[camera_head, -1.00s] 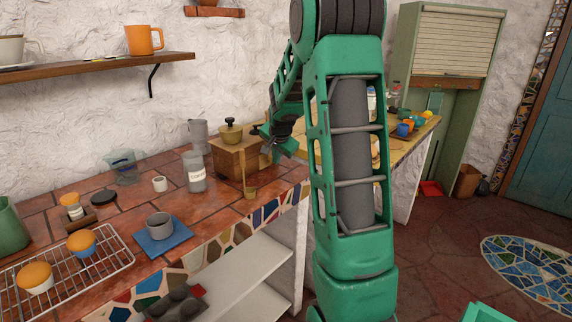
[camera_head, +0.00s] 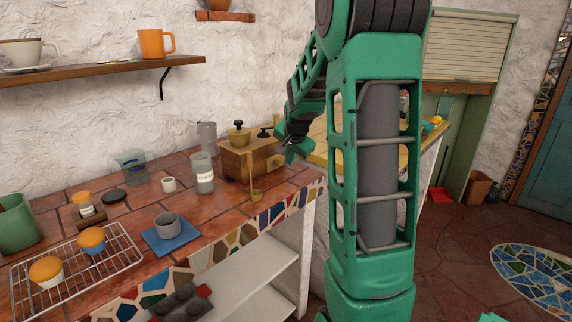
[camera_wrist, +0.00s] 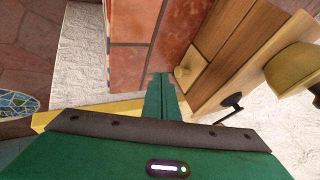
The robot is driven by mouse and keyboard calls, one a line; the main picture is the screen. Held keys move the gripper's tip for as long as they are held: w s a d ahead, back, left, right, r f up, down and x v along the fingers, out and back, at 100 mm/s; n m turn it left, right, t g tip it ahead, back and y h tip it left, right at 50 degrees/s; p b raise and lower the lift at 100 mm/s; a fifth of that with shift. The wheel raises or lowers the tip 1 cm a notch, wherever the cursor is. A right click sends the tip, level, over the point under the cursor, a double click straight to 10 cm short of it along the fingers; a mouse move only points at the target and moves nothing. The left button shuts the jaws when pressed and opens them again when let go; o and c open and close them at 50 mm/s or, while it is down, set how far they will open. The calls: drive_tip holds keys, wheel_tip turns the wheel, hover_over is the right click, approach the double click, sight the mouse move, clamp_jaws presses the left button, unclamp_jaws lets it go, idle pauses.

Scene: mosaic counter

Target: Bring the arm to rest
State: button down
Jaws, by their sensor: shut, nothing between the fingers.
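My gripper (camera_head: 283,148) is at the end of my raised green arm (camera_head: 372,165), just right of the wooden coffee grinder (camera_head: 236,162) on the tiled counter. In the wrist view the two green fingers (camera_wrist: 161,90) lie together, shut with nothing between them. They point down over the terracotta tiles, beside the grinder's wooden side (camera_wrist: 228,50). I cannot tell for sure whether the fingertips touch it. In the head view the fingertips are small and partly lost against the grinder's edge.
The grinder's brass bowl (camera_wrist: 296,68) and black knob (camera_wrist: 233,99) are close to the fingers. On the counter (camera_head: 125,217) stand a labelled glass jar (camera_head: 203,175), a grey cup on a blue mat (camera_head: 155,241) and a wire rack (camera_head: 138,258). Open floor (camera_head: 455,270) lies to the right.

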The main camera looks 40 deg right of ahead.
drive_tip(key=v, duration=0.6)
drive_tip(key=shift+s+r, duration=0.2)
drive_tip(key=shift+s, duration=0.2)
drive_tip(key=s+a+f+n+g+y, duration=0.1)
drive_tip(key=s+a+f+n+g, duration=0.1)
drive_tip(key=s+a, duration=0.4)
drive_tip(key=s+a+f+n+g+y, duration=0.2)
drive_tip(key=s+a+n, duration=0.2)
drive_tip(key=s, duration=1)
drive_tip(key=s+a+f+n+g+y, duration=0.1)
drive_tip(key=s+a+f+n, duration=0.2)
drive_tip(key=s+a, duration=0.6)
drive_tip(key=shift+s+a+n+g, duration=0.2)
drive_tip(key=shift+s+n+g, duration=0.2)
drive_tip(key=shift+s, duration=0.55)
drive_tip(key=shift+f, duration=0.1)
